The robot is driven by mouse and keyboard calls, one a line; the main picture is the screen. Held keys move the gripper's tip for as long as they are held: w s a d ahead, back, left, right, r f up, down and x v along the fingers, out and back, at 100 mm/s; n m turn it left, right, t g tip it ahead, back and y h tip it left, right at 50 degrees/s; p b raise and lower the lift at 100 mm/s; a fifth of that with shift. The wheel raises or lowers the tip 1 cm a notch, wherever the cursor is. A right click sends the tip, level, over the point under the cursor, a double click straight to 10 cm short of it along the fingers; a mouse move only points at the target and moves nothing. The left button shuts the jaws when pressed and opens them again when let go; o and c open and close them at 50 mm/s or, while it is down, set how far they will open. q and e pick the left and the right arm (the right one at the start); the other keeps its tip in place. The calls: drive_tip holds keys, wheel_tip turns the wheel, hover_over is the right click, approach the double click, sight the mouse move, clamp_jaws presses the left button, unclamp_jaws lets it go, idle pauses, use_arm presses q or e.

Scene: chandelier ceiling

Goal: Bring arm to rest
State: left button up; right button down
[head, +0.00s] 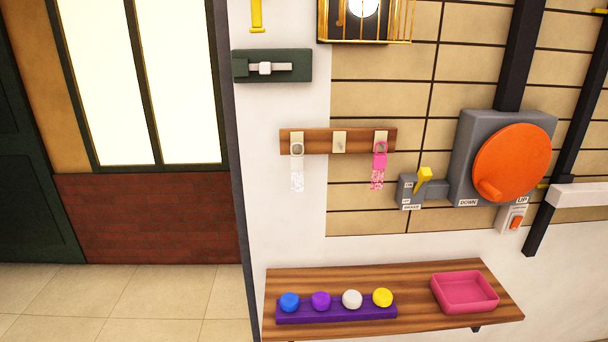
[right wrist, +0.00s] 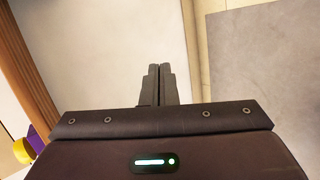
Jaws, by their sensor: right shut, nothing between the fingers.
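My right gripper (right wrist: 154,84) shows in the right wrist view with its two dark fingers together and nothing between them. It points toward a plain pale wall surface and touches nothing that I can see. Neither of my arms shows in the head view, and my left gripper is in neither view.
A wooden shelf (head: 400,325) holds a purple bar (head: 340,312) with several coloured knobs and a pink tray (head: 464,307). Above are a hook rack (head: 340,148) with two hanging tags, a yellow lever (head: 423,177) and an orange wheel (head: 512,160). Tiled floor at left is clear.

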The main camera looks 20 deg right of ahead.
drive_tip(key=s+a+f+m+g+y, duration=0.1)
drive_tip(key=s+a+f+m+g, duration=0.1)
drive_tip(key=s+a+f, duration=0.3)
drive_tip(key=s+a+f+m+g+y, duration=0.2)
drive_tip(key=s+a+f+m, duration=0.3)
drive_tip(key=s+a, duration=0.6)
drive_tip(key=s+a+f+m+g+y, duration=0.2)
drive_tip(key=s+a+f+m+g, duration=0.1)
drive_tip(key=s+a+f, duration=0.4)
drive_tip(key=s+a, duration=0.1)
drive_tip(key=s, duration=0.1)
drive_tip(key=shift+s+a+m+g, duration=0.2)
drive_tip(key=shift+s+m+g, duration=0.1)
drive_tip(key=shift+s, duration=0.05)
drive_tip(key=shift+d+f, duration=0.1)
